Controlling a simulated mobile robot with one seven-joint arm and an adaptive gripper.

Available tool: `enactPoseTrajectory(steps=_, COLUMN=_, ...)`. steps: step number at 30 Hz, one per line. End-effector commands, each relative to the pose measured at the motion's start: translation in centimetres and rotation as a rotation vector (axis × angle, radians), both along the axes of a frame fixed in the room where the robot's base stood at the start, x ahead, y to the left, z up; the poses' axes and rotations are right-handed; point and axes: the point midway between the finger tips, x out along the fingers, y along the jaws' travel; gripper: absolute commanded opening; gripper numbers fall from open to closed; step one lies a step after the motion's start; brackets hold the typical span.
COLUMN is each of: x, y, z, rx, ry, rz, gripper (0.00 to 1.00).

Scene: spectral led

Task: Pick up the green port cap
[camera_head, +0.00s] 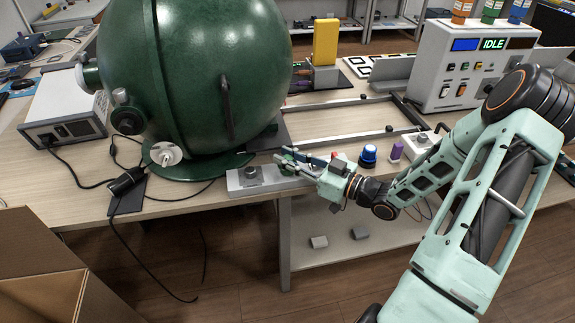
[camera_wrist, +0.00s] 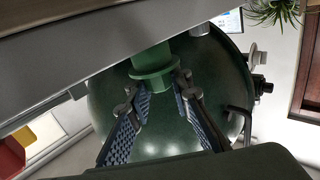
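The green port cap (camera_wrist: 153,66) shows in the wrist view as a short green cylinder with a wide round flange. It stands against the grey plate (camera_wrist: 70,55). My gripper (camera_wrist: 157,90) is open, with one finger on each side just at the flange. I cannot tell whether either fingertip touches it. In the head view my gripper (camera_head: 284,163) is low over the plate (camera_head: 240,187) at the bench's front edge. A bit of green from the cap (camera_head: 287,151) shows by the fingers; the rest is hidden there.
The big green sphere (camera_head: 200,70) stands close behind and left of my gripper. A blue-topped knob (camera_head: 368,154) and a purple piece (camera_head: 396,152) stand to the right. A metal rail frame (camera_head: 340,138) lies behind. A control box (camera_head: 470,65) reads IDLE.

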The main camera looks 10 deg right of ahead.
Motion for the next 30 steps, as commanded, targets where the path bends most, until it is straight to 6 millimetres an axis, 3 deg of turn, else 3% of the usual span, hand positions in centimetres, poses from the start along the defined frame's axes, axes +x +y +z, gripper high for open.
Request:
enactPoseTrajectory(steps=3, x=0.0, y=0.0, z=0.0, rx=0.0, ry=0.0, rz=0.0, gripper=0.0)
enactPoseTrajectory(steps=16, x=0.0, y=0.0, z=1.2, rx=-0.001, ry=-0.001, rz=0.0, gripper=0.0)
enactPoseTrajectory(steps=21, x=-0.3, y=0.0, z=3.8, rx=-0.003, ry=-0.001, rz=0.0, gripper=0.0)
enactPoseTrajectory(steps=30, x=-4.8, y=1.5, z=9.3, rx=-0.003, ry=0.0, rz=-0.001, gripper=0.0)
